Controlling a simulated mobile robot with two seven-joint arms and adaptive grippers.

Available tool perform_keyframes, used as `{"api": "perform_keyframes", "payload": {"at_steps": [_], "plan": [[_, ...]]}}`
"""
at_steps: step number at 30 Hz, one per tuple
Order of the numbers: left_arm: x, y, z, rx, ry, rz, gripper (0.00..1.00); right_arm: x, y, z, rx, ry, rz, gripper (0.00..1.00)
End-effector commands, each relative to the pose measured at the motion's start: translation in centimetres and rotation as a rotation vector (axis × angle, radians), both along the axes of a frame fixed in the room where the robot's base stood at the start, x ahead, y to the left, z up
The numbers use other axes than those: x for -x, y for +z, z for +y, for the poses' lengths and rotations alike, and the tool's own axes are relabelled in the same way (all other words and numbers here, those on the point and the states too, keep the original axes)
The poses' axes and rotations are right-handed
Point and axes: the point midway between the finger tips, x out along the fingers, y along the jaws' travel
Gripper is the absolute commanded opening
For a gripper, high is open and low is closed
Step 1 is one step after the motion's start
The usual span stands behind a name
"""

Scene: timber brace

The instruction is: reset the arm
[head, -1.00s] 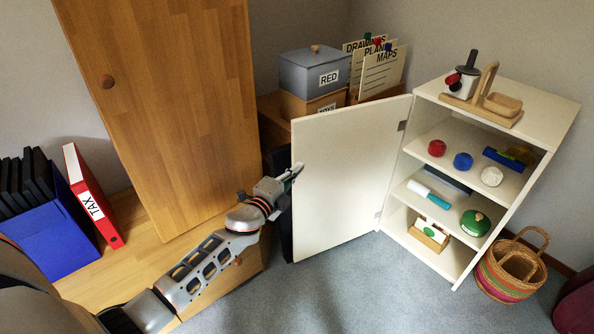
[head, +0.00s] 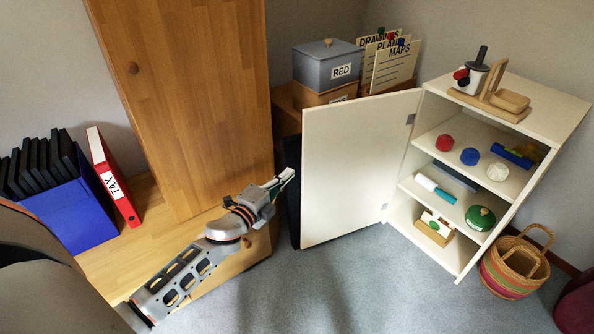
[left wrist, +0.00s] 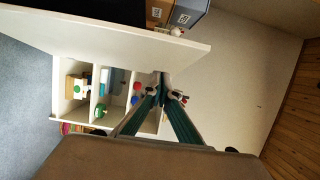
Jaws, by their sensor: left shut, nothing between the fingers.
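My left gripper (head: 283,179) is shut and empty. It is in front of the wooden cabinet, at the left edge of the open white door (head: 352,165); I cannot tell whether it touches the door. In the left wrist view the left gripper's fingers (left wrist: 161,80) come together at their tips, with the white door (left wrist: 110,38) and the shelves behind them. My left arm reaches in from the lower left. My right gripper is not in view.
A tall wooden cabinet (head: 190,100), a red TAX binder (head: 114,178) and a blue box (head: 80,215) are on the left. Carpet is clear in front.

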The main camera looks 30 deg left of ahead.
Motion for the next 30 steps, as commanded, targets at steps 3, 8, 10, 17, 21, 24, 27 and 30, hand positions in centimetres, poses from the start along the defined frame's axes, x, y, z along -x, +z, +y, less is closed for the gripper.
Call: {"api": "perform_keyframes", "payload": {"at_steps": [3,8,10,17,21,24,27,30], "plan": [[0.7,0.0,0.3,0.0,0.0,0.0,0.0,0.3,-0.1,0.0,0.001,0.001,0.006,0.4],[0.9,0.0,0.3,0.0,0.0,0.0,0.0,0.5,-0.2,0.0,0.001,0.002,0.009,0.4],[1.0,0.1,0.3,0.004,0.0,0.001,0.0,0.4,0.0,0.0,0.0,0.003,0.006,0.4],[4.7,1.3,-2.4,0.197,0.002,0.042,0.0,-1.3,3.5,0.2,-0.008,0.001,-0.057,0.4],[10.1,0.8,-5.7,0.447,0.017,0.136,0.0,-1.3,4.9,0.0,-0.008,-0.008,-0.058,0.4],[14.6,-0.3,-8.3,0.626,0.04,0.225,0.0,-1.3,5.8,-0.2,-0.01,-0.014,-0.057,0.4],[19.6,-1.6,-11.1,0.806,0.076,0.329,0.0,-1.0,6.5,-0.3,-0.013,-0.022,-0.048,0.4],[25.0,-2.8,-13.8,0.976,0.123,0.441,0.0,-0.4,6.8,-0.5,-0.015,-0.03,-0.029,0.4]]}}
